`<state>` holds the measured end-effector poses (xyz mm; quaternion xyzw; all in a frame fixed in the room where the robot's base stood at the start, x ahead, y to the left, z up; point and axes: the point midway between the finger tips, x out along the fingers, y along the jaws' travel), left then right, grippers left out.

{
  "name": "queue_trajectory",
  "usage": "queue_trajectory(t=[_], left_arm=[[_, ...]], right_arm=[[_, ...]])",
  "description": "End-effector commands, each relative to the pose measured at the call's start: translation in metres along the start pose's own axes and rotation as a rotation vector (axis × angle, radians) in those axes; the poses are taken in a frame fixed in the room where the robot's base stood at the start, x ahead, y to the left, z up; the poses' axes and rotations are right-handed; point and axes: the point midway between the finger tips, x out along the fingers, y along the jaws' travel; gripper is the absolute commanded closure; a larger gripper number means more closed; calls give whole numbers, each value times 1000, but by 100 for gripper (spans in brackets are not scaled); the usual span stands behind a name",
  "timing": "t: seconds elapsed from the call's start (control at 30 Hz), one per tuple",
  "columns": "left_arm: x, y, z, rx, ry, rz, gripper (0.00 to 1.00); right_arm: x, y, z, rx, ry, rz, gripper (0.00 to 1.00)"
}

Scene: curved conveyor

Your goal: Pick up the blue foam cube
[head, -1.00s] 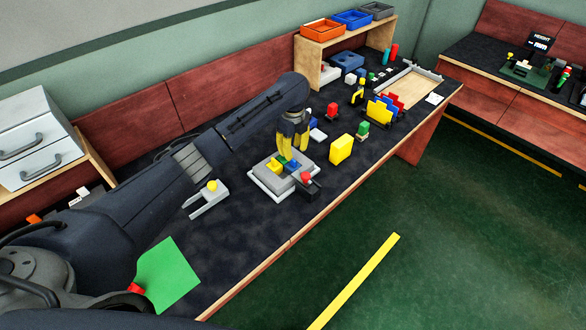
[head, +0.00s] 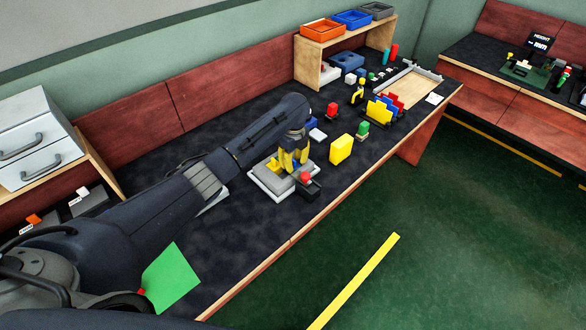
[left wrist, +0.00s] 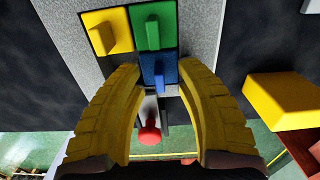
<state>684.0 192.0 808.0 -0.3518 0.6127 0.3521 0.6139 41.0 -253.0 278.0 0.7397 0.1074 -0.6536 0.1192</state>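A blue square block (left wrist: 158,72) with a raised grip sits on a grey board (left wrist: 195,25), in front of a green block (left wrist: 152,24) and diagonal to a yellow block (left wrist: 107,31). My left gripper (left wrist: 157,70) is open, with its yellow fingertips on either side of the blue block; I cannot tell whether they touch it. In the head view, my left gripper (head: 293,160) is low over the grey board (head: 270,186) and hides most of the blocks. Another blue block (head: 312,123) stands farther back on the bench. My right gripper is not in view.
A dark box with a red button (head: 305,177) stands close beside the board; the red button also shows in the left wrist view (left wrist: 150,133). A large yellow block (head: 341,149) stands to the right. The bench front edge is near.

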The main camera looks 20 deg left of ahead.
Motion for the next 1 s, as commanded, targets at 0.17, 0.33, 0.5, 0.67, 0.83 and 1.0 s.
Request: queue_trajectory(t=[0.17,0.33,0.5,0.67,0.83,1.0], left_arm=[[0,0,0,0,0,0,72],[0,0,0,0,1,0,92],[0,0,0,0,1,0,100],[0,0,0,0,1,0,100],[-1,0,0,0,0,0,100],[-7,-1,0,-1,2,-2,100]], right_arm=[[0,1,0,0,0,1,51],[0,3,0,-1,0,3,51],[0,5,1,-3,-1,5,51],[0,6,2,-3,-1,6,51],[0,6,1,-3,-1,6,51],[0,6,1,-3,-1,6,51]])
